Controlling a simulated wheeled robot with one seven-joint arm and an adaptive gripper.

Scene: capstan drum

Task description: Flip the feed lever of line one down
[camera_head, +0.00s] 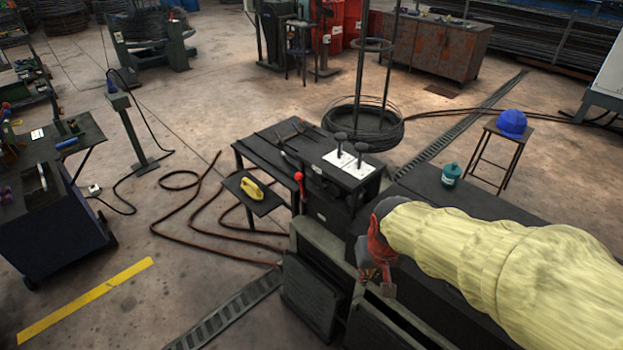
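Two levers with dark round knobs, a left one (340,138) and a right one (361,149), stand up from white plates (349,163) on top of the dark machine. Both look upright. The markings on the plates are too small to read, so I cannot tell which lever is line one. A separate red-knobbed lever (298,177) is on the machine's left side. My gripper (377,283) hangs below the red wrist at the end of my yellow-sleeved arm, in front of and below the plates, apart from the levers. Its fingers are small and dark; their opening is unclear.
A yellow object (250,188) lies on a small side shelf left of the machine. A teal container (451,173) stands on the dark bench to the right. A wire coil (362,126) on a tall stand is behind the levers. Cables cross the floor at left.

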